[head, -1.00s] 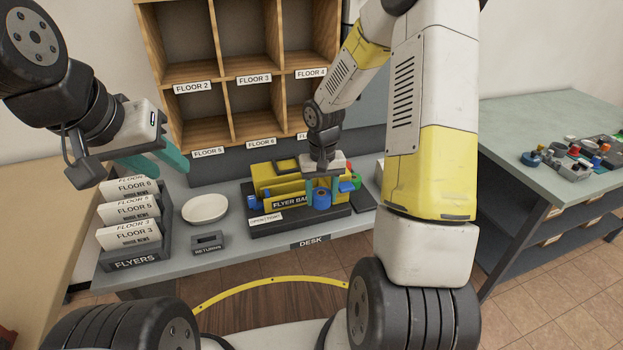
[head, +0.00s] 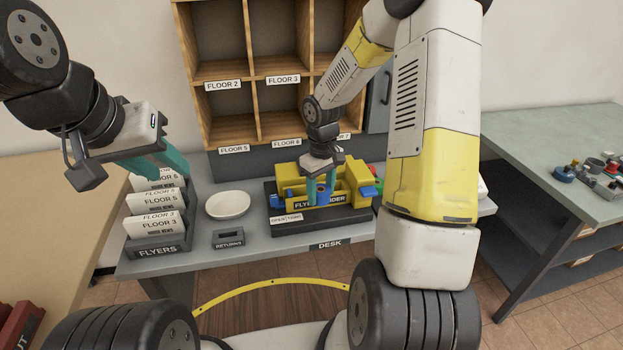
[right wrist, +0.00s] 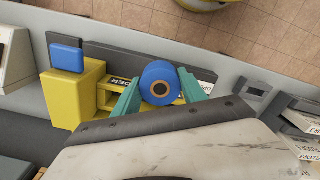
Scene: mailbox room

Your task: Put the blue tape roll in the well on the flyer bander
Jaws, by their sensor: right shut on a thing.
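The flyer bander (head: 281,175) is a yellow machine on a dark base on the desk. It has raised yellow ends and blue parts at left and right. My right gripper (head: 321,190) is over its middle, fingers down, shut on the blue tape roll (right wrist: 159,72). In the right wrist view the roll sits between the teal fingers, its dark centre hole visible, beside the yellow frame (right wrist: 75,92). The roll and fingers hide part of the front label. The well is not clearly visible, and I cannot tell whether the roll touches it. My left gripper (head: 158,164) is empty and open above the flyer rack.
The flyer rack (head: 160,250) stands at the desk's left, with a white bowl (head: 228,205) and a returns holder (head: 229,239) between it and the bander. Wooden cubbies (head: 230,105) rise behind. A side table (head: 545,135) with small parts is at right.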

